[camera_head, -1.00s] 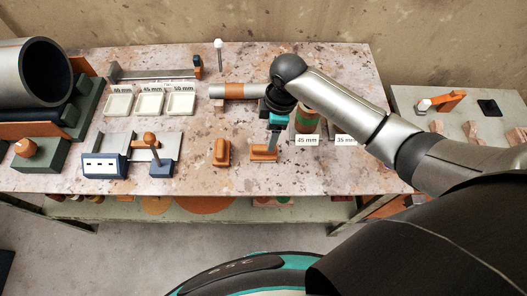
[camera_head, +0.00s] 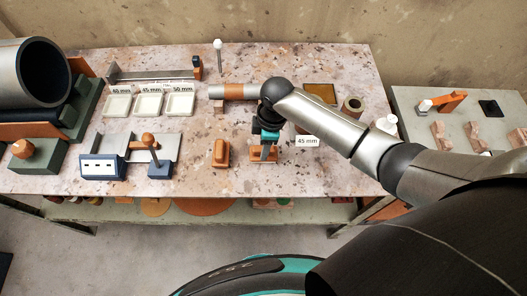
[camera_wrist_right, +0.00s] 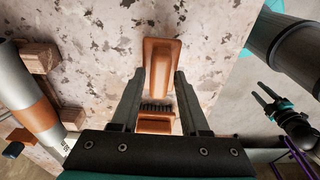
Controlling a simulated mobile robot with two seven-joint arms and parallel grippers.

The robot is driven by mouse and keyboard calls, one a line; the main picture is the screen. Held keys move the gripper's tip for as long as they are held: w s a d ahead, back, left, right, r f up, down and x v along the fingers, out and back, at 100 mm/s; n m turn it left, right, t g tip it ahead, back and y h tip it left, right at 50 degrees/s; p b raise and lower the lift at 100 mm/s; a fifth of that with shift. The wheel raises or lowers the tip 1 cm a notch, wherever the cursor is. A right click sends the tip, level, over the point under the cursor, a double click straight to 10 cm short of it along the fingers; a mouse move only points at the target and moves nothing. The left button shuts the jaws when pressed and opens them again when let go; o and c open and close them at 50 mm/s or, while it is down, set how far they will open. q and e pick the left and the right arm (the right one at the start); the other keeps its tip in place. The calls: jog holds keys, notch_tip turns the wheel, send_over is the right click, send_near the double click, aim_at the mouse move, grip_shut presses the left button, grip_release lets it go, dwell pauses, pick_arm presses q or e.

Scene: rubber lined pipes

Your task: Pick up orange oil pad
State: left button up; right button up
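Two orange pieces sit on the speckled bench (camera_head: 190,185). A smooth, rounded orange block (camera_head: 221,153) lies left of my right gripper; it also shows ahead of the fingertips in the right wrist view (camera_wrist_right: 160,62). A second orange piece (camera_head: 258,155) is under my right gripper (camera_head: 265,150). In the right wrist view this piece (camera_wrist_right: 155,123) lies between the fingers, with a dark bristle-like row along it. I cannot tell for sure which is the oil pad. My right gripper (camera_wrist_right: 158,85) is open. A gripper, seemingly my left (camera_wrist_right: 268,100), shows with its fingers apart.
A pipe with an orange band (camera_head: 232,90) lies behind the right gripper. White trays (camera_head: 149,103), a blue fixture (camera_head: 103,167) and a large dark pipe (camera_head: 38,72) are further left. A roll (camera_head: 352,106) stands right, beyond my arm. Bench surface around the smooth block is clear.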

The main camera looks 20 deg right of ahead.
grip_shut()
jog(key=shift+r, duration=0.1)
dwell(0.4)
jog(key=shift+r, duration=0.65)
notch_tip(320, 180, up, 19)
jog(key=p, duration=0.3)
jog(key=shift+f, duration=0.2)
jog(key=shift+c, duration=1.5)
grip_release()
grip_shut()
